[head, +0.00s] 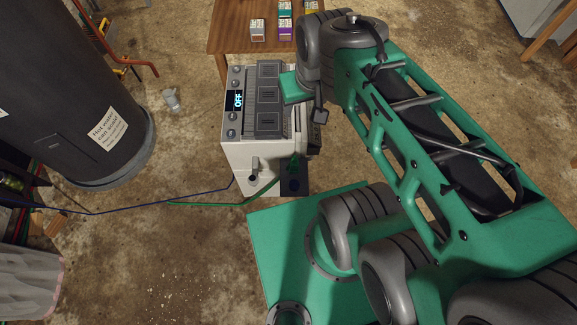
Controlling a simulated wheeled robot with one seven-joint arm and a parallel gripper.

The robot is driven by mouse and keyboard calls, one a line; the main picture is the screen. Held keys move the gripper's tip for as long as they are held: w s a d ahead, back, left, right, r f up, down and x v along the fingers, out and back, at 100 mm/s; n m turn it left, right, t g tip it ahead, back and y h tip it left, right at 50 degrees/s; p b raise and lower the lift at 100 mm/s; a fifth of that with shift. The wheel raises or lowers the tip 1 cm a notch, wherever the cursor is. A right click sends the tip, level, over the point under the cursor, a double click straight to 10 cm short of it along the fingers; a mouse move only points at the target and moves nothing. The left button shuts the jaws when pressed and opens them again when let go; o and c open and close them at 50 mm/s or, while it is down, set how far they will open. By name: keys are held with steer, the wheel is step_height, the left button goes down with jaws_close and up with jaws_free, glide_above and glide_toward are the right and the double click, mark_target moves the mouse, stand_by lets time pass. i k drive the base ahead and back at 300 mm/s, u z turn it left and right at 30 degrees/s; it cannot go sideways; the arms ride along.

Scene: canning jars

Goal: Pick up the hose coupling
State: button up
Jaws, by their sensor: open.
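A green hose coupling (293,163) appears small at the lower right front of the white machine (250,160), at the end of a green hose (215,204). Its exact shape, and whether it is attached to the machine, are too small to tell. My gripper (319,115) shows only as a small dark part at the end of my arm, at the machine's right edge, above the coupling in the picture. Its jaws are open. The fingertips are mostly hidden, and no hold on the coupling shows.
A blue hose (110,211) runs from the left to the machine's front. A large dark water tank (60,90) stands at left, with a small grey cup (170,98) beside it. A wooden table (230,35) with small boxes stands behind. The concrete floor at lower left is mostly clear.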

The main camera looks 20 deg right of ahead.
mark_target(294, 168)
steer(key=k, duration=0.5)
steer(key=u, duration=1.25)
steer(key=i, duration=0.6)
steer(key=z, duration=0.15)
